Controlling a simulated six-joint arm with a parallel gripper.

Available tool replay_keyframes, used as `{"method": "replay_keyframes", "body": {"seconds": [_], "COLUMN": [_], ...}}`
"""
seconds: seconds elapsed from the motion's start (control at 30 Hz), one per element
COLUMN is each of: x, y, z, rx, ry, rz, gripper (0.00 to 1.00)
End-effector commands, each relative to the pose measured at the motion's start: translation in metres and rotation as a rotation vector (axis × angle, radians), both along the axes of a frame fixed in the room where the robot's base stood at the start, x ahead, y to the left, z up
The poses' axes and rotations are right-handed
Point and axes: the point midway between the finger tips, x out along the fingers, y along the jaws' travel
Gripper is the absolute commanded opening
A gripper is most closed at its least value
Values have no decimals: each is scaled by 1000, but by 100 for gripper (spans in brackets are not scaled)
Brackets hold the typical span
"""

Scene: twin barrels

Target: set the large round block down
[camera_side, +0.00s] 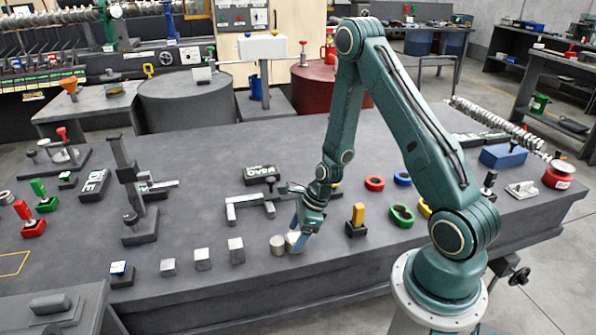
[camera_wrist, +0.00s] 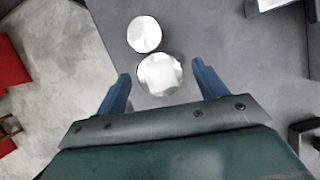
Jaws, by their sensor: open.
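The large round block (camera_wrist: 160,75) is pale metal and shows in the wrist view between my fingers, with a gap on each side. In the side view it (camera_side: 292,240) is partly hidden by my fingers and appears to stand on the dark table. A smaller round block (camera_wrist: 145,34) lies just beyond it in the wrist view, close beside or touching. In the side view that smaller block (camera_side: 277,245) stands to its left. My gripper (camera_wrist: 162,70) is open around the large block; in the side view its blue fingers (camera_side: 299,233) point down at the table.
Several metal cubes (camera_side: 202,259) stand in a row to the left. A yellow-handled tool (camera_side: 357,219) stands close on the right. A grey bracket (camera_side: 252,205) lies behind the round blocks. The table's front edge is near, with some bare surface in front.

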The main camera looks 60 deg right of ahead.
Motion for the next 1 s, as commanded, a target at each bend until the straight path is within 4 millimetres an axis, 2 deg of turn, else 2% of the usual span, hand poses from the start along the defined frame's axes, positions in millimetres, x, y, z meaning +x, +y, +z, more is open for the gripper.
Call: {"method": "replay_keyframes", "body": {"seconds": [0.7, 1.0], "x": [-25, -31], "y": [-19, -22], "z": [76, 92], "rx": [-1, 1], "ry": [-2, -1], "rz": [-2, 0], "gripper": [71, 71]}}
